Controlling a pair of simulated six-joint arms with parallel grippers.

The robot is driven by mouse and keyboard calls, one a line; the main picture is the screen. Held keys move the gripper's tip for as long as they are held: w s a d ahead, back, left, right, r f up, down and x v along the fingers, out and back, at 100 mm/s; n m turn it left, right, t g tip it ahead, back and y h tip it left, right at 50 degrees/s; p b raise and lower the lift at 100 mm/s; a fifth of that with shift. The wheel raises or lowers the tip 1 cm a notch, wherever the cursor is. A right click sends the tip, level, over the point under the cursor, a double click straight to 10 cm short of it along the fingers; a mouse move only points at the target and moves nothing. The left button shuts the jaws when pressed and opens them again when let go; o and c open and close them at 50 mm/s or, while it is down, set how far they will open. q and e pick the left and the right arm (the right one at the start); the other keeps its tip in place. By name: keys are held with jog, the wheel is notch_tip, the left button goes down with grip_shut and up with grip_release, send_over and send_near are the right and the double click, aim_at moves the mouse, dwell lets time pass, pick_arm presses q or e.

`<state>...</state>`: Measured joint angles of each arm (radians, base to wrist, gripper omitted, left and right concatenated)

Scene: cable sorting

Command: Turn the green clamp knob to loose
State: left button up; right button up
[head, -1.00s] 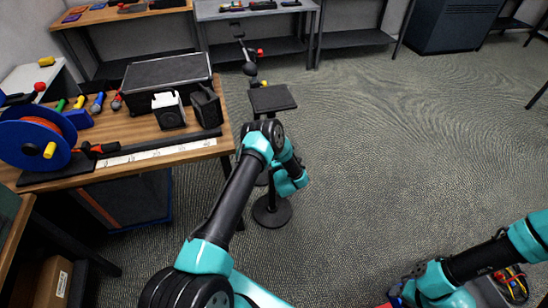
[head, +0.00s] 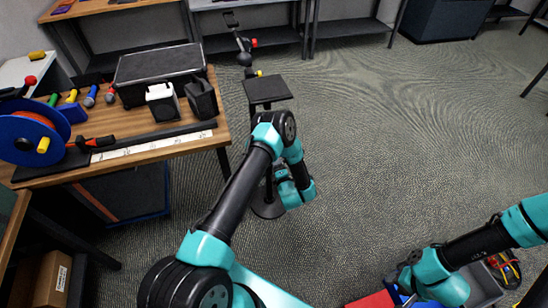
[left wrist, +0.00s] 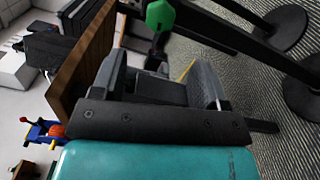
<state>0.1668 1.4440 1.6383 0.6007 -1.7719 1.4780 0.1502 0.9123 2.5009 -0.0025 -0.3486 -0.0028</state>
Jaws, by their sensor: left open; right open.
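The green clamp knob (left wrist: 160,15) shows at the top of the left wrist view, on a dark stem beside the wooden table edge (left wrist: 90,50). I cannot make it out in the head view. My left gripper (left wrist: 162,68) is open, with its two grey fingers apart and nothing held between them. The knob is beyond the fingertips, roughly in line with the gap, and not gripped. In the head view my left wrist hangs to the right of the workbench, its fingers mostly hidden. My right gripper (head: 406,278) is low at the bottom right, far from the bench; its fingers are small and partly hidden.
The workbench (head: 150,172) holds a blue cable reel (head: 20,140), a dark box (head: 160,68), white and black blocks and a ruler strip. A black stand (head: 268,90) is beside my left arm. Red and blue bins (head: 370,300) are near my right gripper. Open floor lies right.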

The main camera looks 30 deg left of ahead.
pick_arm(q)
jog(key=v, duration=0.6)
dwell(0.4)
jog(key=s+d+r+m+g+h, duration=0.2)
jog(key=s+m+g+h, duration=0.2)
jog(key=s+m, duration=0.3)
jog(key=s+d+r+m+g+h, duration=0.2)
jog(key=s+m+h, duration=0.5)
jog(key=m, duration=0.4)
jog(key=s+d+r+m+g+h, duration=0.2)
jog(key=s+d+m+g+h, duration=0.2)
jog(key=s+m, duration=0.4)
jog(key=shift+r+m+g+h, duration=0.2)
jog(key=shift+m+g+h, duration=0.6)
jog(key=shift+g+h, duration=0.1)
